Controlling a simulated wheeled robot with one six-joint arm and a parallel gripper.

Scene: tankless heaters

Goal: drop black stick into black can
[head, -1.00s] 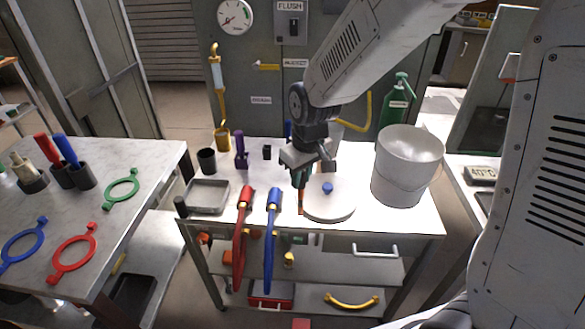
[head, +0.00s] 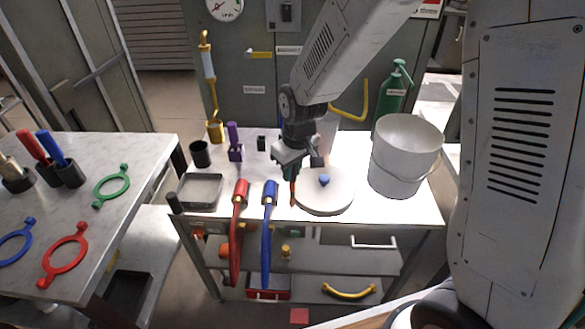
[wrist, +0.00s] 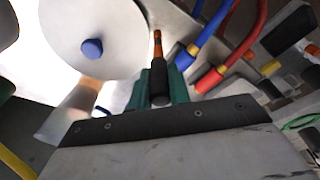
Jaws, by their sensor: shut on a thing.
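The black stick (wrist: 158,82), black with an orange tip, is held between the dark green fingers of my gripper (wrist: 160,88) in the wrist view. In the head view my gripper (head: 293,182) is over the front middle of the white cart top, just left of the round white lid, and the orange tip points down. The fingers hide part of the stick. The black can (head: 201,154) stands upright at the back left of the cart top, well to the left of my gripper. I cannot make out its inside clearly.
A purple tool (head: 234,143) stands right of the can. The blue-knobbed lid (head: 340,193) and white bucket (head: 403,160) are on the right.

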